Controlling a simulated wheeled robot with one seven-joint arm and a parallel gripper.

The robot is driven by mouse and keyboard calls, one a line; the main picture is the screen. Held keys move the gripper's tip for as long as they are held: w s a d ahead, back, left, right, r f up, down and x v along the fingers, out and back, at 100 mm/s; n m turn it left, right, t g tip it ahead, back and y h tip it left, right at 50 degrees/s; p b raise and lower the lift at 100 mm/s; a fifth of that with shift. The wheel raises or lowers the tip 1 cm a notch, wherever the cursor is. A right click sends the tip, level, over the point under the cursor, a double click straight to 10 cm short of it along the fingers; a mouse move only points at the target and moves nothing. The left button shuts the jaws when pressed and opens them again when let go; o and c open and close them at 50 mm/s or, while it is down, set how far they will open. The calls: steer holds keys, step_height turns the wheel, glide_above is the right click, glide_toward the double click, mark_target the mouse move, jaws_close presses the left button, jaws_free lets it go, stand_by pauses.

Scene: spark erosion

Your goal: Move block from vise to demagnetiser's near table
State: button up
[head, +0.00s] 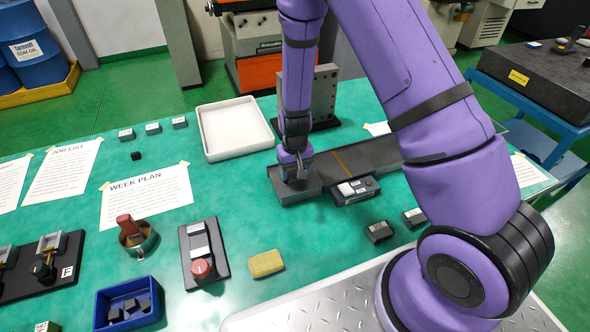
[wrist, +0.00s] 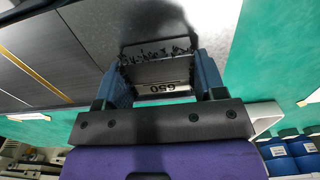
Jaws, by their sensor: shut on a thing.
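My gripper (head: 294,174) is over the near, left end of the demagnetiser (head: 350,160), a long grey flat bed with an orange line across it. In the wrist view, my gripper (wrist: 165,90) has its blue fingers shut on a metal block (wrist: 160,72) with a label that appears to read 059, upside down. The grey table surface (wrist: 95,25) lies just behind the block, with a dark shadow by it. I cannot tell whether the block touches the table. In the head view the fingers mostly hide the block. Small vises (head: 48,250) stand on a dark plate at the far left.
A control box (head: 355,190) sits at the demagnetiser's front side. A white tray (head: 234,128) lies behind and left. A red-knobbed device (head: 203,255), a yellow block (head: 266,263) and a blue bin (head: 128,303) stand in front. Small dark blocks (head: 380,232) lie to the right.

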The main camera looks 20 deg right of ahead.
steer(key=shift+f, duration=0.15)
steer(key=o, duration=1.3)
steer(key=shift+c, duration=0.2)
step_height(320, 180, up, 13)
step_height(320, 180, up, 12)
steer(key=f+t, duration=0.1)
glide_above(295, 170)
steer(key=s+d, duration=0.1)
steer(key=s, duration=0.2)
steer(key=s+d+r+t, duration=0.2)
steer(key=s+d+r, duration=0.1)
steer(key=s+r, duration=0.7)
steer(key=s+d+r+t, duration=0.2)
steer(key=s+d+r, duration=0.1)
steer(key=s+r, duration=0.7)
steer(key=shift+s+r, duration=0.2)
steer(key=shift+s, duration=1.9)
